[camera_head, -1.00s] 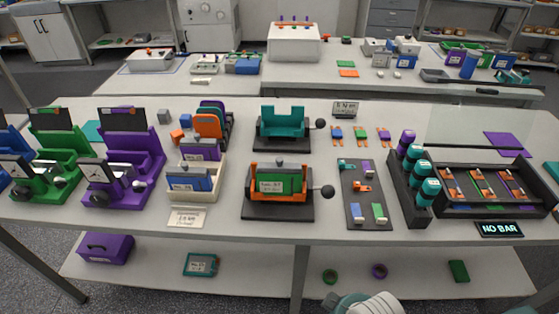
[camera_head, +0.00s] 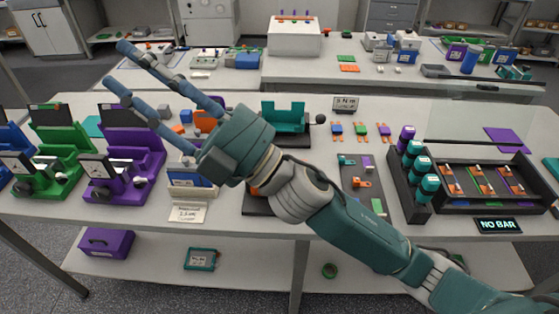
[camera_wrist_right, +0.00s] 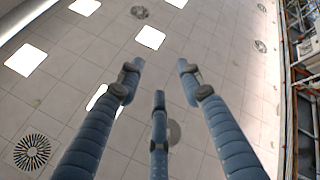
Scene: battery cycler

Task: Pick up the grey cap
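I cannot pick out the grey cap with certainty. A small grey block (camera_head: 164,114) stands at the back left of the front table, and small pale pieces (camera_head: 382,73) lie on the back table. My right gripper (camera_head: 116,63) is raised high over the left half of the front table, its blue fingers spread and pointing up and left. The right wrist view shows the fingers (camera_wrist_right: 159,80) apart, with nothing between them and only the ceiling beyond. My right arm hides the middle of the table, including most of the orange and green press. My left gripper is not in view.
Purple (camera_head: 135,160) and green (camera_head: 58,165) stands fill the table's left. A teal fixture (camera_head: 287,116) stands behind my arm. A black rack with teal-capped cylinders (camera_head: 418,170) and a black tray (camera_head: 485,208) stand right. A clear panel (camera_head: 470,122) rises behind the tray.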

